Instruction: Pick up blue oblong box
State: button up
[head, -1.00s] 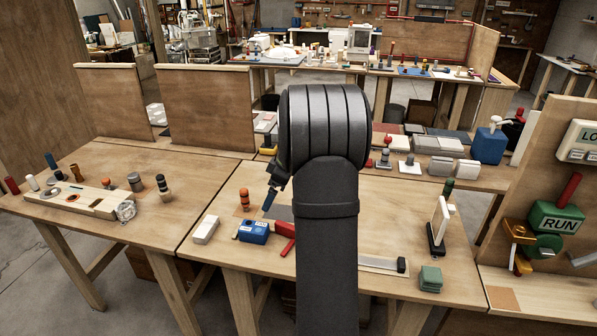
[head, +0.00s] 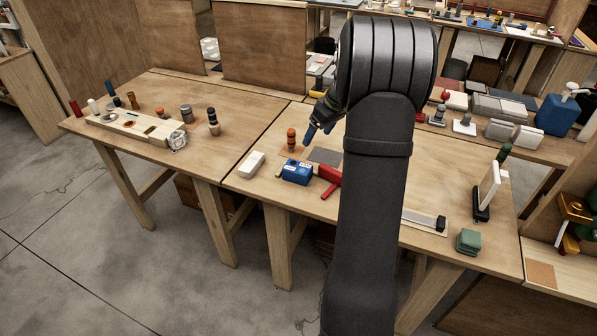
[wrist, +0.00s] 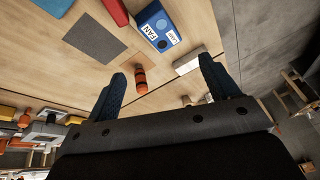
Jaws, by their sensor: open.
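The blue oblong box (head: 297,172) sits on the wooden table left of my arm, near the front edge. It has white labels, one reading FAN in the wrist view (wrist: 158,27), and a dark round spot. My gripper (head: 318,131) is above and behind the box, apart from it, partly hidden by my arm. In the wrist view my gripper (wrist: 163,82) has its two blue fingers spread wide with nothing held between them. The box lies beyond the fingertips there.
An orange-and-black cylinder (head: 291,140) stands behind the box. A white block (head: 251,164) lies to its left, and a red object (head: 329,177) is close on its right. A grey flat square (head: 325,156) lies behind.

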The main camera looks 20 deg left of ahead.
jog(key=m, duration=0.4)
jog(key=m+h, duration=0.4)
jog(key=m, duration=2.4)
send_over(298, 167)
jog(key=f, duration=1.1)
jog(key=shift+w+f, duration=0.15)
jog(key=shift+w, duration=0.15)
jog(key=shift+s+a+f, duration=0.1)
jog(key=shift+s+f, duration=0.05)
jog(key=shift+f, duration=1.2)
jog(key=shift+s+f, duration=0.1)
jog(key=shift+f, duration=1.2)
jog(key=c, duration=1.3)
